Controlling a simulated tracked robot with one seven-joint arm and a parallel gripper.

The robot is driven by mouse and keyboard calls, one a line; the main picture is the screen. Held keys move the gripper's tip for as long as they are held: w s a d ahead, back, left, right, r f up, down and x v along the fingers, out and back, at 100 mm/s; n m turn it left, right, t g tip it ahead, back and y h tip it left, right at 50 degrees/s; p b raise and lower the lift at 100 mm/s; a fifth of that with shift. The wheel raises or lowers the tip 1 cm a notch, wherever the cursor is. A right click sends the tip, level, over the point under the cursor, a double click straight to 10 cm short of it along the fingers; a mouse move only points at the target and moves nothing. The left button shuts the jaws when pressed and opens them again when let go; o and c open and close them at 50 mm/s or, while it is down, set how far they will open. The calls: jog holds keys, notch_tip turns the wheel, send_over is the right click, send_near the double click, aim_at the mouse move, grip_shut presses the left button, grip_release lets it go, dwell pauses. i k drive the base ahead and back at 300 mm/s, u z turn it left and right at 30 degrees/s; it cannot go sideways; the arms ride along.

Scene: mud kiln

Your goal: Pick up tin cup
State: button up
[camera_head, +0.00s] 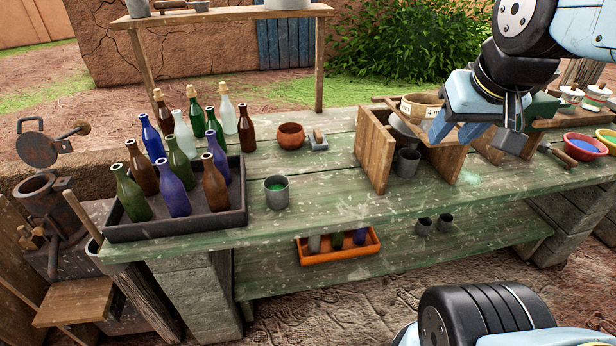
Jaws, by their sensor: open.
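A grey metal cup (408,162) stands upright inside the wooden box stand on the green bench, below and left of my gripper. Another grey metal cup (276,193), with something green in it, stands on the open bench top right of the bottle tray. Two small dark grey cups, a left one (424,226) and a right one (446,222), stand on the lower shelf. I cannot tell which is the tin cup. My gripper (453,136) is open over the wooden stand, apart from all the cups. Its fingers hide part of the stand.
A dark tray (190,226) of several bottles fills the bench's left end. A brown bowl (291,136) stands behind the green-filled cup. The wooden stand's side panels (373,150) flank the inner cup. An orange tray (310,258) is below. Coloured bowls (585,146) crowd the right.

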aim_at(276, 187)
jog(key=z, duration=1.35)
jog(key=k, duration=1.85)
jog(key=u, duration=1.65)
jog(key=i, duration=1)
jog(key=z, duration=0.05)
